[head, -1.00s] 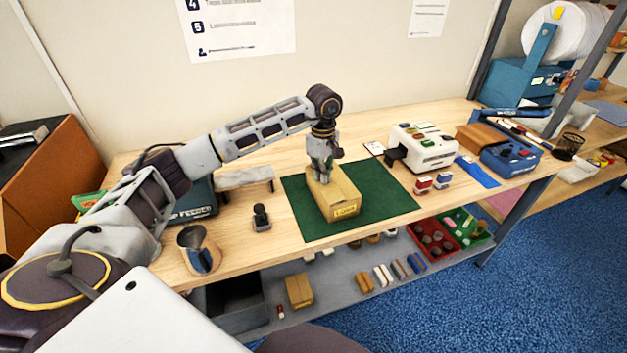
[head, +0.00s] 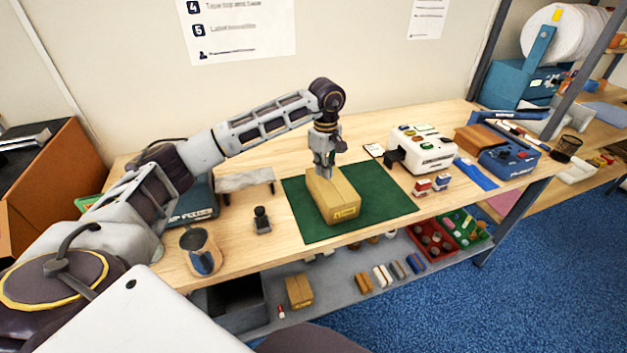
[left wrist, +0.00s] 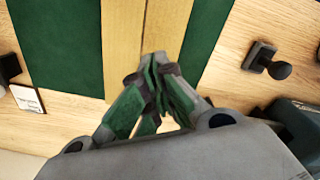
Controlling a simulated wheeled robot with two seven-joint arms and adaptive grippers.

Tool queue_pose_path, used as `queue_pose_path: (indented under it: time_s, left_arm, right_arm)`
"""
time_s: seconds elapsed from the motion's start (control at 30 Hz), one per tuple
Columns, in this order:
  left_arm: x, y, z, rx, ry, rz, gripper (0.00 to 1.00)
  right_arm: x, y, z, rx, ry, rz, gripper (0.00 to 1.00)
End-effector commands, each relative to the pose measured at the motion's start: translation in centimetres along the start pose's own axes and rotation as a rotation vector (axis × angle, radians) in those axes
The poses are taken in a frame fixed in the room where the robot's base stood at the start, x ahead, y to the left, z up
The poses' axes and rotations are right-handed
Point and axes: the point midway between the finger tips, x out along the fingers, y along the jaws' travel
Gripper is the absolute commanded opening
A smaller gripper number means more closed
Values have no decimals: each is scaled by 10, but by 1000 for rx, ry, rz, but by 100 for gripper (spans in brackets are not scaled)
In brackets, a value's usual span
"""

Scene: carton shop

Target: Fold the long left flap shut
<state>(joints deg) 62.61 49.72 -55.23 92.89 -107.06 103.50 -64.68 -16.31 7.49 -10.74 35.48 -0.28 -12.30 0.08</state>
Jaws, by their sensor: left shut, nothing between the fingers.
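The small brown carton (head: 336,198) stands on the green mat (head: 382,197), with a yellow label on its near end. Its two long top flaps look flat, with a seam running lengthwise between them. In the left wrist view the carton top (left wrist: 124,38) shows this seam, and the flaps lie about level. My left gripper (head: 324,175) is at the carton's far end, pointing down, shut and empty. Its closed fingertips (left wrist: 158,68) hide part of the carton's edge; I cannot tell if they touch it. My right gripper is not in view.
A white label machine (head: 422,148) and small stamps stand right of the mat. A black hand stamp (head: 262,220) and a metal jug (head: 201,252) stand to the left. A grey stand (head: 245,180) is behind the hand stamp. The mat around the carton is clear.

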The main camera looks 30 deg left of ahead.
Motion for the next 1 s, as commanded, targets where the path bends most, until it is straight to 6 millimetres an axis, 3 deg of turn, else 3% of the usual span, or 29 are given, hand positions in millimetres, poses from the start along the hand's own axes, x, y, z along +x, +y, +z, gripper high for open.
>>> queue_pose_path:
  time_s: [0.6, 1.0]
  left_arm:
    - [-37, 0, 0, 0, 1, 1, 0]
    - [-38, 0, 0, 0, 1, 1, 0]
  right_arm:
    - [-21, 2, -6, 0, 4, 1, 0]
    - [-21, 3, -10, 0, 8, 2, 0]
